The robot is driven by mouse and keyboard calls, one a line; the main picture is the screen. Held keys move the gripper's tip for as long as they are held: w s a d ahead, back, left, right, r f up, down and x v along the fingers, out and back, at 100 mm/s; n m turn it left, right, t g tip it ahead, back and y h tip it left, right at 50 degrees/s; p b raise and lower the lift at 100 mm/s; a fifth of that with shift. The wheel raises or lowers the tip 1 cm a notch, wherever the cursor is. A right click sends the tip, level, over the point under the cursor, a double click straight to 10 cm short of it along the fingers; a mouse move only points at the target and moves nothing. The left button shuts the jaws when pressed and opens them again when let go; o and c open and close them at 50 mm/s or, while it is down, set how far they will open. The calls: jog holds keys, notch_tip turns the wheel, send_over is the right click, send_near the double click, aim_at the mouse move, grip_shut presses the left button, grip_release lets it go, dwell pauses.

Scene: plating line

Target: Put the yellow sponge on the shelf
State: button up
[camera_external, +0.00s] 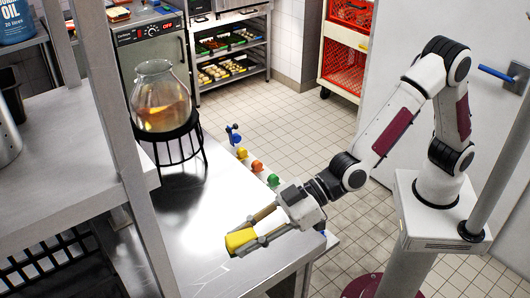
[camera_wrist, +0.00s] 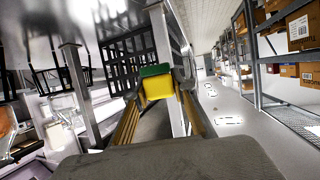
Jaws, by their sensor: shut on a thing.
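The yellow sponge (camera_external: 240,239) is held at the tips of my gripper (camera_external: 257,231), above the front part of the steel table in the external view. My gripper is shut on it. In the wrist view the sponge (camera_wrist: 157,87) shows yellow with a green layer on top, between the two fingers of my gripper (camera_wrist: 158,92). A steel shelf (camera_external: 75,150) on posts stands at the left of the external view, to the left of the sponge and apart from it.
The steel table (camera_external: 190,210) has a wide bare top. A glass jar (camera_external: 160,100) with orange liquid stands on a black stand (camera_external: 172,145) at its back. A shelf post (camera_external: 125,160) rises between shelf and table. Coloured knobs (camera_external: 257,166) line the table's right edge.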

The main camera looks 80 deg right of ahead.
jog(key=s+d+f+m+h, duration=0.4)
jog(key=d+h, duration=0.1)
jog(key=d, duration=0.5)
jog(key=s+d+f+m+h, duration=0.4)
jog(key=d+f+m+h, duration=0.1)
jog(key=d, duration=0.6)
jog(key=s+d+f+m+g+h, duration=0.1)
jog(key=s+d+f+m+h, duration=0.3)
jog(key=d, duration=0.7)
jog(key=shift+s+f+m+h, duration=0.15)
jog(key=shift+f+m+h, duration=0.6)
jog(key=shift+h, duration=0.15)
jog(key=shift+f, duration=12.15)
